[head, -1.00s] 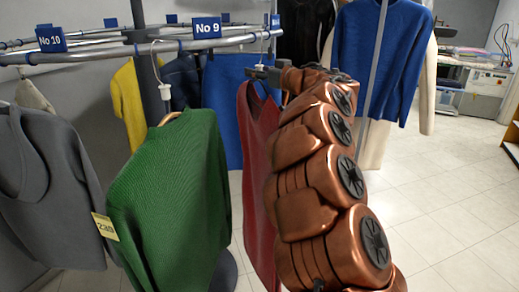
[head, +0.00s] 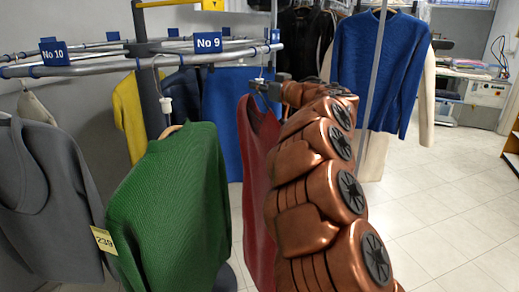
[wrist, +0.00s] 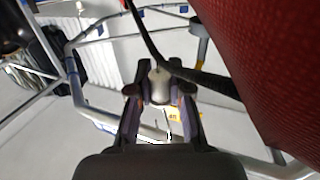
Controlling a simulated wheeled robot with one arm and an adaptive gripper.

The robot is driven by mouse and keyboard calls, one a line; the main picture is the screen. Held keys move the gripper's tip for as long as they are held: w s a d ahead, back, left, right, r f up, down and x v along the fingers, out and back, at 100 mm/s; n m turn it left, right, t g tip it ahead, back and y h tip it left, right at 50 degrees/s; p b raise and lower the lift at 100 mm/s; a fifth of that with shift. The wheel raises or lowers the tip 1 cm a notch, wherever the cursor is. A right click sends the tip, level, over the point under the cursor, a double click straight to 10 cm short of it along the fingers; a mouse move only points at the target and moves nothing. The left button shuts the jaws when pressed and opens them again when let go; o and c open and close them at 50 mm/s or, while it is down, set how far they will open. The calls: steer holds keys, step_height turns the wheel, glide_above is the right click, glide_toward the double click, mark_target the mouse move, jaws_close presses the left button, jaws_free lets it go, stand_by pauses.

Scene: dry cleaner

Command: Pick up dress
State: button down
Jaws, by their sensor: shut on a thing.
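The red dress (head: 258,150) hangs in the middle of the head view, just right of the green sweater and partly hidden behind my arm. My gripper (head: 262,86) is at the top of the dress, just below the end of the rail. In the wrist view, my gripper (wrist: 160,88) is shut on the pale neck of the dress's hanger (wrist: 160,76). A dark hanger arm crosses there, and the red cloth (wrist: 275,65) fills the upper right. Whether the hook still rests on the rail is unclear.
The grey rail (head: 110,62) carries blue tags, including No 9 (head: 208,44). The green sweater (head: 175,205) and a grey sweater (head: 45,185) hang at left. A blue sweater (head: 378,70) hangs behind my arm. The tiled floor (head: 450,220) at right is clear.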

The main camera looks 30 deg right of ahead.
steer(key=shift+r, duration=0.15)
steer(key=shift+r, duration=1.7)
steer(key=shift+s, duration=1.35)
steer(key=s+a+r+b, duration=0.1)
steer(key=s+b, duration=0.1)
steer(key=s, duration=1.1)
steer(key=shift+s+a+r, duration=0.15)
steer(key=shift+r, duration=0.05)
